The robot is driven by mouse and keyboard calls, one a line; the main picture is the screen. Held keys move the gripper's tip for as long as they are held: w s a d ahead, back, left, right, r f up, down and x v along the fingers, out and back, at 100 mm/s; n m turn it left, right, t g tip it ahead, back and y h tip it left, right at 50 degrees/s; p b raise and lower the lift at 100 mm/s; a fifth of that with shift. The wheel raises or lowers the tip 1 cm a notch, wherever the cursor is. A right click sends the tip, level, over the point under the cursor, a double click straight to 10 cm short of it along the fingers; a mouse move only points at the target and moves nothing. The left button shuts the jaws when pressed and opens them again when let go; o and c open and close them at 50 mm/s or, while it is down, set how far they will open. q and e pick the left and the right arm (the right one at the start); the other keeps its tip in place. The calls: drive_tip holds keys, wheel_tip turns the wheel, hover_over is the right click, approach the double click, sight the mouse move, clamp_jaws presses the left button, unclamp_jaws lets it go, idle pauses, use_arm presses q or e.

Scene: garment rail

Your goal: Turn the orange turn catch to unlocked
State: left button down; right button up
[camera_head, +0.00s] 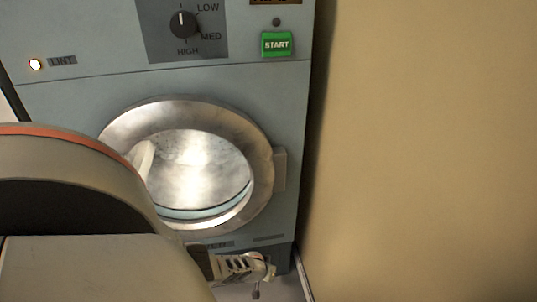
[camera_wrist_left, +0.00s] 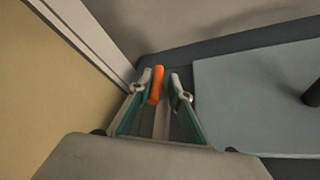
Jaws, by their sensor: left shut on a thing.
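The orange turn catch (camera_wrist_left: 156,84) shows in the left wrist view as a short upright bar between the fingers of my left gripper (camera_wrist_left: 160,86). My left gripper is shut on it, with the left finger right beside the orange. In the head view my left gripper (camera_head: 247,267) is low at the foot of the blue-grey dryer (camera_head: 75,85), below its round door. The catch cannot be made out in the head view. Its locked or unlocked marking is not readable. My right gripper is in neither view.
The dryer's round metal-rimmed door (camera_head: 262,170) is above my gripper. A green START button (camera_head: 277,44) and a heat dial (camera_head: 183,24) are higher up. A tan wall (camera_head: 430,150) stands close on the right. A dark knob (camera_wrist_left: 314,94) sits on a pale panel (camera_wrist_left: 245,100).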

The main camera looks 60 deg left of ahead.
use_arm(q)
drive_tip(key=shift+w+r, duration=0.15)
drive_tip(key=shift+w, duration=0.1)
idle(0.4)
drive_tip(key=c, duration=1.8)
unclamp_jaws()
drive_tip(key=shift+c, duration=0.2)
drive_tip(key=shift+s+g, duration=0.15)
drive_tip(key=shift+g, duration=0.15)
drive_tip(key=shift+s+d, duration=0.1)
drive_tip(key=v, duration=1.1)
drive_tip(key=shift+r, duration=0.35)
drive_tip(key=shift+d, duration=0.15)
